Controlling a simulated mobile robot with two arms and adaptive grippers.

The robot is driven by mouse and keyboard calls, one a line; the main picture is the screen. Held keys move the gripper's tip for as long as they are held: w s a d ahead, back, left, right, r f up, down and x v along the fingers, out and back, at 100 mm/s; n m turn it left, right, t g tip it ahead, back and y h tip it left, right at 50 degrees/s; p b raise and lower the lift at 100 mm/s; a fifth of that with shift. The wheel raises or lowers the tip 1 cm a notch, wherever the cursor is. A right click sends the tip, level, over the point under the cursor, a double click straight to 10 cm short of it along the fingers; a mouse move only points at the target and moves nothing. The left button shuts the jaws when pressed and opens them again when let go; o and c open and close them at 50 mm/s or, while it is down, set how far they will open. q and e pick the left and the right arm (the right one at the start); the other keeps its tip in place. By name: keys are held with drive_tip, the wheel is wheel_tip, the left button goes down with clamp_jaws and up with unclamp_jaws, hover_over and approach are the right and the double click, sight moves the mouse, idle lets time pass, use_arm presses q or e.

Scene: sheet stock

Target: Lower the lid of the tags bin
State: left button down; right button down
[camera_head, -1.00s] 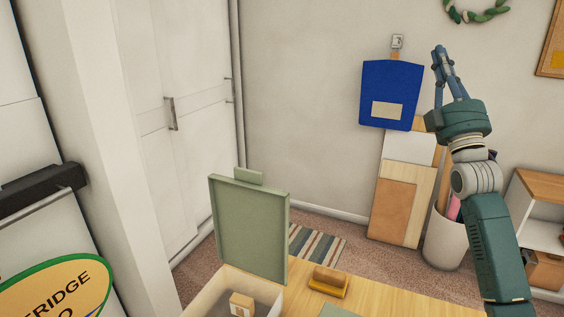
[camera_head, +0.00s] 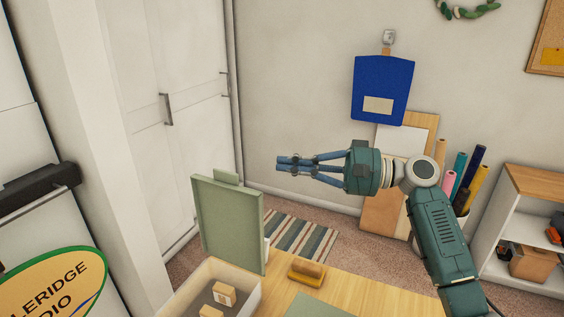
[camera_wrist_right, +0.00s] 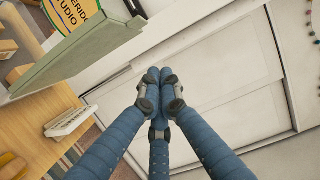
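The tags bin (camera_head: 187,290) is a pale open box at the bottom of the head view, with small wooden blocks (camera_head: 224,293) inside. Its green lid (camera_head: 228,225) stands raised, nearly upright, with a small tab (camera_head: 226,177) on its top edge. The lid also crosses the upper left of the right wrist view (camera_wrist_right: 80,58). My right gripper (camera_head: 280,163) is above and right of the lid, apart from it, fingers pointing left. Its blue fingers meet at the tips in the right wrist view (camera_wrist_right: 159,76), with nothing between them. My left gripper is not in view.
The wooden table (camera_head: 365,298) carries a yellow-brown block (camera_head: 306,273) right of the bin. A white item (camera_wrist_right: 70,121) stands near the lid. A blue clipboard-like panel (camera_head: 383,90) hangs on the wall. Leaning boards and a shelf (camera_head: 520,225) stand to the right.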

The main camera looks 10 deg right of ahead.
drive_tip(key=a+p, duration=0.5)
drive_tip(key=a, duration=0.4)
drive_tip(key=shift+s+a, duration=0.35)
